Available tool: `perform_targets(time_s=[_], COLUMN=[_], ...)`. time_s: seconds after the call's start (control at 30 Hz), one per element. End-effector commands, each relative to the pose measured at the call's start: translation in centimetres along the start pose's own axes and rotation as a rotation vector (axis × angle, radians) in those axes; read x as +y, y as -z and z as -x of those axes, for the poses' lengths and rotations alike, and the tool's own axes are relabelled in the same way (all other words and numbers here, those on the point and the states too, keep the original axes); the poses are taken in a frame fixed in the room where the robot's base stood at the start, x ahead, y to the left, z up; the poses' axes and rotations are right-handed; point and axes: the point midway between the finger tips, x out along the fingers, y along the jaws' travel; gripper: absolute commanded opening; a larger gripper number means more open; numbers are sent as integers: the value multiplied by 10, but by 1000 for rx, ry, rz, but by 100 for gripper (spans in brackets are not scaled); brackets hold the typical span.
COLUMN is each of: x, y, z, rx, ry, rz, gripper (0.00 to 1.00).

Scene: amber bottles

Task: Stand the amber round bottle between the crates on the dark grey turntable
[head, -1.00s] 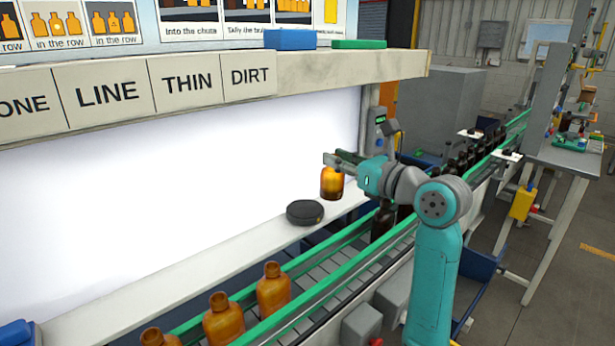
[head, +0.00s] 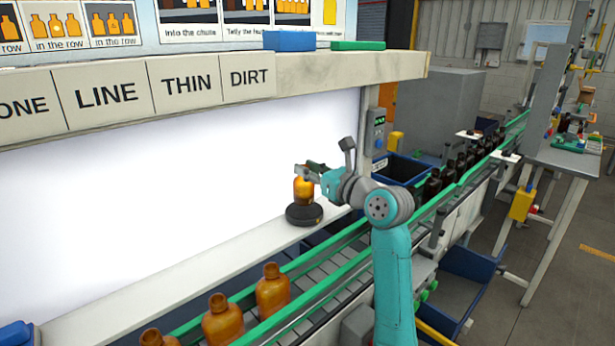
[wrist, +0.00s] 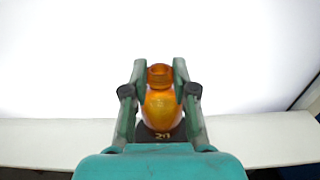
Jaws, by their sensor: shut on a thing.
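The amber round bottle (head: 303,190) is upright at the dark grey turntable (head: 304,215), over its top. I cannot tell whether its base touches the turntable. My gripper (head: 308,169) is shut on the bottle near its shoulder and neck. In the wrist view the bottle (wrist: 161,105) sits between the two fingers of my gripper (wrist: 160,92), with its open mouth towards the top. The turntable (wrist: 162,137) shows dark beneath it, partly hidden by the bottle and my gripper.
The white ledge (head: 225,250) runs in front of the bright panel (head: 150,190). Several amber bottles (head: 272,288) stand on the conveyor with green rails (head: 340,238) in front. Dark bottles (head: 450,172) stand further along it. A blue crate (head: 400,168) is behind my arm.

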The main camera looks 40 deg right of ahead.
Motion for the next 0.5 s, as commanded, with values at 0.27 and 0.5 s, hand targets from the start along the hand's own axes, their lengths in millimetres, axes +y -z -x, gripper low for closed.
perform_targets(time_s=[0.27,0.5], x=[0,0], y=[19,22], z=[-4,-4], rx=[-2,-1], ry=[1,1], rz=[1,1], gripper=[0,0])
